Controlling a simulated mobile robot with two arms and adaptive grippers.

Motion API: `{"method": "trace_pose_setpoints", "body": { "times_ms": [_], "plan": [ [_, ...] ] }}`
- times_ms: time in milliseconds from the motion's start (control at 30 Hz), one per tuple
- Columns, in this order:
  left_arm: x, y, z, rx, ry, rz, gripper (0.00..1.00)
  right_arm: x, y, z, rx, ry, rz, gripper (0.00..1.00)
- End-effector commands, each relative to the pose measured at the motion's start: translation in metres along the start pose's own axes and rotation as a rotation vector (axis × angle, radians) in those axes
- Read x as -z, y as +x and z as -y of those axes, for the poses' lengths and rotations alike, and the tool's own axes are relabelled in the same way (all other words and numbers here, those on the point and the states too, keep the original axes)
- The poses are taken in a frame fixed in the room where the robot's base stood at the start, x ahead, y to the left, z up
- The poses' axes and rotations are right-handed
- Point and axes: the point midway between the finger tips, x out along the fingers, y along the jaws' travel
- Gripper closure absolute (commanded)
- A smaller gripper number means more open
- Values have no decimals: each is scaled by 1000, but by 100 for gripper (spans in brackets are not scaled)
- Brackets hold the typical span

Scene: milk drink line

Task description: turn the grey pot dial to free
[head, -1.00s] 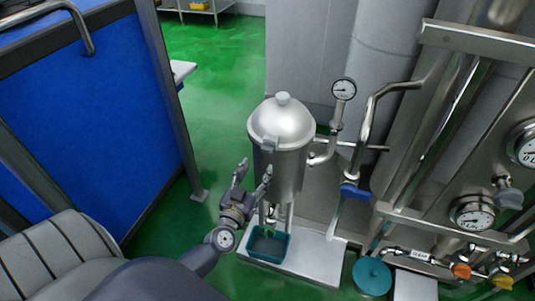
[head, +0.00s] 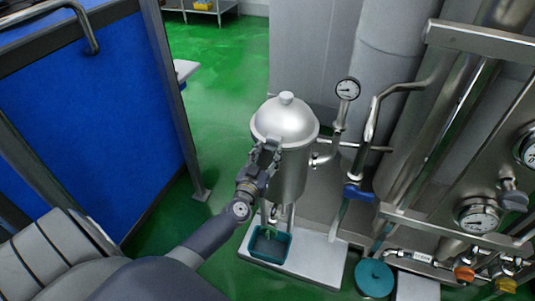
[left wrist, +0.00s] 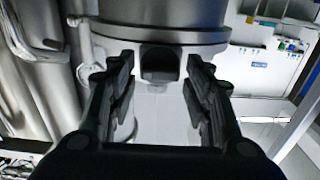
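The steel pot (head: 288,178) stands upright on a pale base plate, under a domed lid (head: 284,120). In the left wrist view the pot's rim (left wrist: 165,32) crosses the top, and a small dark grey block (left wrist: 160,64), which looks like the grey pot dial, sits below it. My left gripper (head: 264,150) is at the pot's front, just below the lid. In the left wrist view its fingers (left wrist: 160,92) are open, one on each side of the block, with gaps on both sides. In the head view the gripper hides the block. My right gripper is not in view.
A teal tray (head: 270,258) sits under the pot. A pressure gauge (head: 348,89) and a blue-handled valve (head: 357,193) stand to its right, before steel pipework. A blue panel (head: 95,115) is at left; green floor lies between.

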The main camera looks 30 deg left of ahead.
Motion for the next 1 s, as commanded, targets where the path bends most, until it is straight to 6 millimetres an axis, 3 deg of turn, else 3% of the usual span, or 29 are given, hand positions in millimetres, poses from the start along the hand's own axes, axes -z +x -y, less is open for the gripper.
{"method": "trace_pose_setpoints", "body": {
  "times_ms": [33,100,133,567,1000],
  "plan": [
    [0,0,0,0,0,0,73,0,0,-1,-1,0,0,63],
    [0,0,0,0,0,0,89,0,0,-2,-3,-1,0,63],
    [0,0,0,0,0,0,90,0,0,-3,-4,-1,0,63],
    [0,0,0,1,-64,0,90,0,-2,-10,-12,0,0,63],
    [-1,0,0,1,-413,1,90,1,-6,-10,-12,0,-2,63]
  ]
}}
